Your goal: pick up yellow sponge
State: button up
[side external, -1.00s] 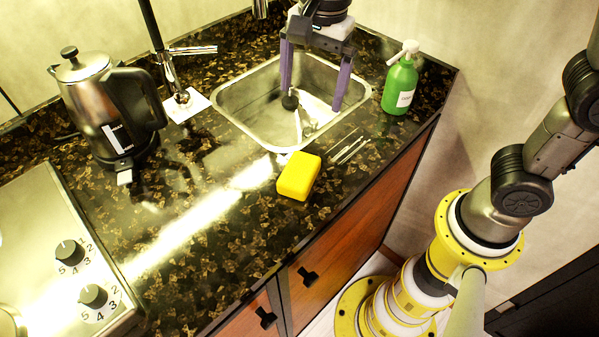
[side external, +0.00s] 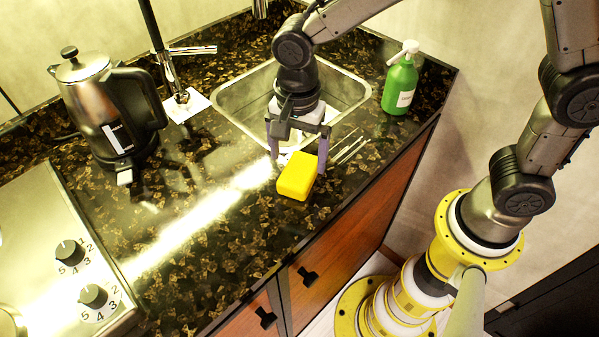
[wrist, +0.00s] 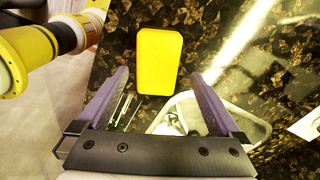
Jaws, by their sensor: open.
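The yellow sponge (side external: 298,177) lies on the dark speckled counter, in front of the sink, in the side external view. In the wrist view the sponge (wrist: 159,62) is at the top middle, ahead of the fingertips and roughly centred between them. My gripper (side external: 298,165) is over the counter at the sink's front edge, just behind the sponge, with its purple fingers spread to either side. It also shows in the wrist view (wrist: 160,82), open with nothing between its fingers. Whether a finger touches the sponge cannot be told.
The metal sink (side external: 345,90) is behind my gripper. A green soap bottle (side external: 400,84) stands at its right, and a steel kettle (side external: 108,108) stands at the left. A stove (side external: 50,245) is at the lower left. The counter (side external: 215,240) left of the sponge is clear.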

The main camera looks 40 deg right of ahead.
aim_at(299, 169)
jog(key=f, duration=0.4)
jog(key=shift+s+f, duration=0.2)
jog(key=c, duration=1.4)
jog(key=shift+r, duration=0.15)
